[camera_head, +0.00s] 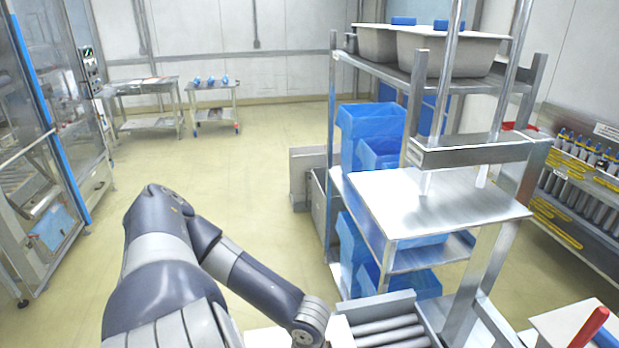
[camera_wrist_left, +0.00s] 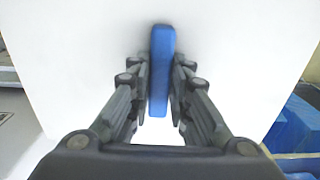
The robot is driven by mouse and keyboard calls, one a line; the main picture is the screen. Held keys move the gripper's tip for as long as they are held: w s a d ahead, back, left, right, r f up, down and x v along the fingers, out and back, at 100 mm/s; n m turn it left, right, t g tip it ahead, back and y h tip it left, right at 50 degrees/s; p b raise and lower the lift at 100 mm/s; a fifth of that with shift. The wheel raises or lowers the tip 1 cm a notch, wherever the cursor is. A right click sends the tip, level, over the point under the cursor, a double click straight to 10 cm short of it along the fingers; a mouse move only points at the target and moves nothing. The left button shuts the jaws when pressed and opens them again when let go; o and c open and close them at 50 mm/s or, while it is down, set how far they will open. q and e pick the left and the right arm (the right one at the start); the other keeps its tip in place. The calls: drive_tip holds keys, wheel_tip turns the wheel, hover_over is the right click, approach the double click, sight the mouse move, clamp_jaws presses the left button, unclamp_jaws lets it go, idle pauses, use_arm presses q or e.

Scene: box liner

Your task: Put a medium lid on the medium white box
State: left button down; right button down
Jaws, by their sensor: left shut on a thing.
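My left gripper (camera_wrist_left: 161,66) is shut on the upright blue handle (camera_wrist_left: 161,38) of a white lid (camera_wrist_left: 80,62), whose flat top fills most of the left wrist view. In the head view my left arm reaches down past the bottom edge, so this gripper is hidden there. A white surface (camera_head: 262,338) shows beside the arm at the bottom edge; I cannot tell whether it is the lid. I cannot make out the medium white box. My right gripper is out of view.
A metal rack (camera_head: 400,75) with blue bins (camera_head: 372,125) stands right of my arm. A roller conveyor (camera_head: 385,332) lies at its foot. At the lower right, a red handle (camera_head: 590,328) stands over a white surface (camera_head: 560,322).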

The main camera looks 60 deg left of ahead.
use_arm(q)
wheel_tip(320, 180, up, 14)
drive_tip(key=shift+f, duration=0.25)
idle(0.6)
wheel_tip(320, 180, up, 14)
idle(1.3)
wheel_tip(320, 180, up, 6)
idle(0.8)
